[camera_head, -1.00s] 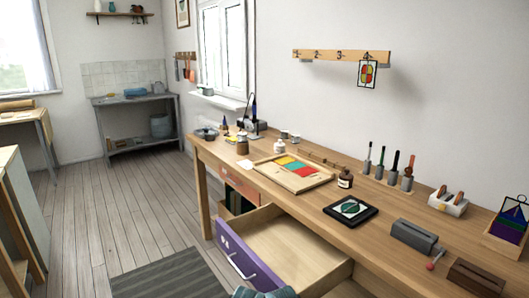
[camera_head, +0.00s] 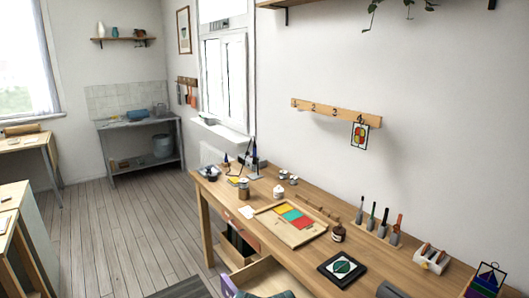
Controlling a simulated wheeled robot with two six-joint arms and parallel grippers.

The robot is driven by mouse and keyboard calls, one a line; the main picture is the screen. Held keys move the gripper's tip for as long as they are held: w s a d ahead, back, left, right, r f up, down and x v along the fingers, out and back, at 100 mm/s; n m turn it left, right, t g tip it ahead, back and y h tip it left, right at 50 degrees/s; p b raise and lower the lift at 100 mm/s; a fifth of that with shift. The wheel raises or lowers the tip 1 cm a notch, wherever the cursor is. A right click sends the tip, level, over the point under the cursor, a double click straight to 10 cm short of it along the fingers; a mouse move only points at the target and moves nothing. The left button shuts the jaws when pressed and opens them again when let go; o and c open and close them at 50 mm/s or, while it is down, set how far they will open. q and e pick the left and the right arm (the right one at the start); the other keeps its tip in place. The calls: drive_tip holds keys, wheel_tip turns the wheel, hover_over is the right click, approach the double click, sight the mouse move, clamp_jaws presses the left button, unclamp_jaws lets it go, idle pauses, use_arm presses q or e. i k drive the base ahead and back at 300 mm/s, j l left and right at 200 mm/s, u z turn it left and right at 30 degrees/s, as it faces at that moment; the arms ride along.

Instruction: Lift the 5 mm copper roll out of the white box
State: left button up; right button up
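Neither of my grippers can be made out in the head view. A dark grey shape at the bottom edge, over the open drawer, may be part of my arm.
The long wooden workbench (camera_head: 323,262) runs along the right wall. Near the white box are a rack of upright tools (camera_head: 380,228), a black-framed panel (camera_head: 341,270) and a small sailboat panel (camera_head: 487,281). An open drawer (camera_head: 262,279) juts out below. Floor is clear at left.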

sight(425, 249)
drive_tip(key=k+u, duration=0.15)
drive_tip(key=k, duration=0.25)
drive_tip(key=z, duration=1.25)
